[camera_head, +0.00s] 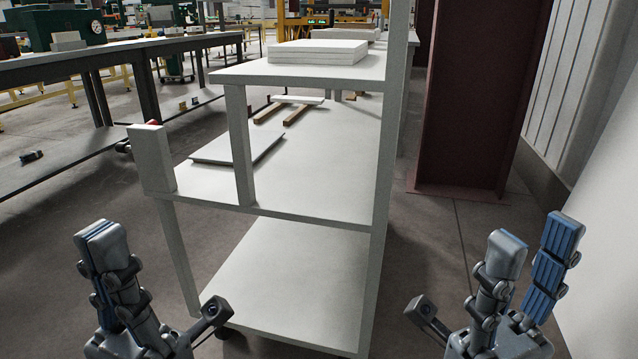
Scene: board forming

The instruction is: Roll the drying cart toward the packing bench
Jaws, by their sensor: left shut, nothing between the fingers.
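The drying cart (290,285), a white frame with several shelves, stands upright right in front of me in the head view. White boards (318,52) are stacked on its top shelf. A dark wheel shows under its near left corner. My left gripper (102,242) is shut and empty, left of the cart and apart from it. My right gripper (531,246) is open and empty, to the right of the cart's right post and apart from it. I cannot tell which bench is the packing bench.
A long dark workbench (90,60) with a green machine (62,22) runs along the left. A dark red steel column (470,90) stands close behind the cart on the right. A pale wall (605,220) is near my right gripper.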

